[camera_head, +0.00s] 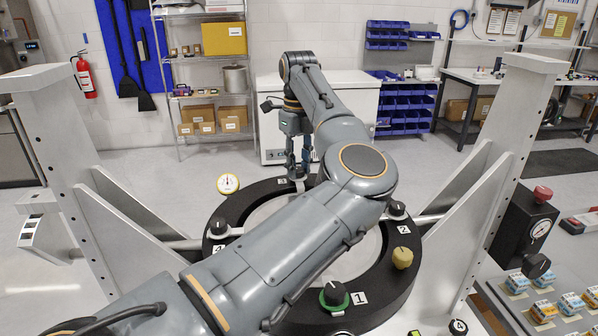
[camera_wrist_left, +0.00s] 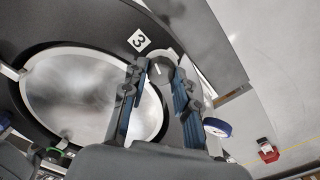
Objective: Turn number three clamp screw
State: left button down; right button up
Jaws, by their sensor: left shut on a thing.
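The number three clamp screw (camera_wrist_left: 157,71) is a dark grey knob with a light pointer line, on the black ring (camera_head: 395,292) beside the label "3" (camera_wrist_left: 139,40). My left gripper (camera_head: 298,170) reaches down to the far side of the ring. In the left wrist view its two fingers (camera_wrist_left: 158,78) stand on either side of the knob and are shut on it. In the head view the gripper hides most of this knob. The round mirror (camera_wrist_left: 90,95) lies inside the ring. My right gripper is in neither view.
Clamp screws one (camera_head: 333,295), two (camera_head: 396,209) and four (camera_head: 218,226) sit around the ring, with a yellow knob (camera_head: 402,257) near two. White fixture posts (camera_head: 500,150) rise on both sides.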

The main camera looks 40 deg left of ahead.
aim_at(298, 169)
pick_arm(q)
jog(key=m+b, duration=0.2)
jog(key=m, duration=0.2)
jog(key=shift+m, duration=0.3)
jog(key=shift+a+r+m+b, duration=0.15)
jog(key=shift+m+b, duration=0.5)
jog(key=shift+m, duration=1.05)
jog(key=c, duration=1)
grip_release()
notch_tip(298, 169, up, 12)
